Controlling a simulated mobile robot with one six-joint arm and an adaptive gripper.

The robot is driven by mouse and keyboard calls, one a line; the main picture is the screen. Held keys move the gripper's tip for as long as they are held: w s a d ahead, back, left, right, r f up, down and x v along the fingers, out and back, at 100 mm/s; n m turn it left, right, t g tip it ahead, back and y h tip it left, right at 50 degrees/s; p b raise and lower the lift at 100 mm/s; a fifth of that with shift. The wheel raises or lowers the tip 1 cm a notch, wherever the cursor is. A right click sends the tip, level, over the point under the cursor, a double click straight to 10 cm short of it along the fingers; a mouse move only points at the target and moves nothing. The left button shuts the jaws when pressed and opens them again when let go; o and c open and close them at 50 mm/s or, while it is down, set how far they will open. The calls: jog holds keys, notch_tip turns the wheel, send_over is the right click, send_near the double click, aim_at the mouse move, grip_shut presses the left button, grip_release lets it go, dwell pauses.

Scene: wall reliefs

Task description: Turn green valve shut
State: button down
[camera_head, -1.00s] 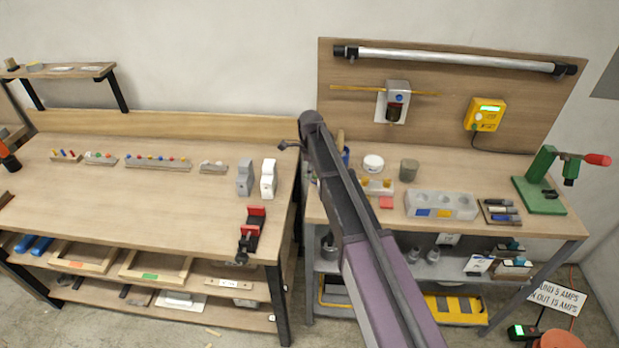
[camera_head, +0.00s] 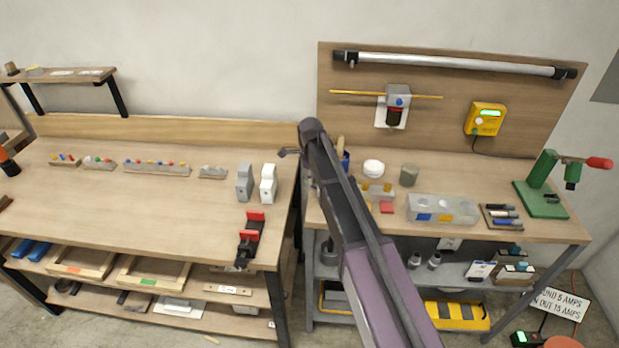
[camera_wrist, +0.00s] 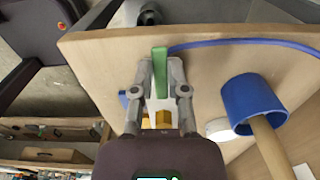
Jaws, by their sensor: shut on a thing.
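In the wrist view my gripper (camera_wrist: 161,72) has its two fingers closed around a narrow green lever (camera_wrist: 160,66), the valve's handle. The lever stands up between the fingertips, near the edge of a wooden bench top. A pale stem and a yellow part (camera_wrist: 158,119) show between the fingers, below the lever. The rest of the valve is hidden by my gripper. In the head view my arm covers this spot, and I cannot make out the valve there; only a small dark part of my gripper (camera_head: 288,153) shows left of the arm.
Close to the right of my gripper are a blue cup (camera_wrist: 252,101) with a wooden handle in it and a white round thing (camera_wrist: 218,129). A blue hose (camera_wrist: 240,44) curves over the bench top. A grey block (camera_head: 245,183) stands on the left bench (camera_head: 110,210).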

jog(key=shift+s+n, duration=0.1)
jog(key=shift+n, duration=0.2)
jog(key=n, duration=0.1)
jog(key=s+n, duration=0.1)
jog(key=n, duration=0.1)
jog(key=shift+s+d+n, duration=0.15)
jog(key=shift+s+n, duration=0.1)
jog(key=shift+n, duration=0.15)
jog(key=n, duration=0.1)
jog(key=s+n, duration=0.1)
jog(key=n, duration=0.2)
jog(key=shift+s+d+n, duration=0.15)
jog(key=shift+d+n, duration=0.15)
jog(key=shift+d, duration=0.1)
jog(key=n, duration=0.2)
jog(key=s+d+n, duration=0.1)
jog(key=n, duration=0.1)
jog(key=shift+d, duration=0.15)
jog(key=n, duration=0.1)
jog(key=d+n, duration=0.1)
jog(key=n, duration=0.3)
jog(key=shift+s+d, duration=0.1)
jog(key=shift+d, duration=0.15)
jog(key=c, duration=0.6)
grip_release()
jog(key=shift+c, duration=0.2)
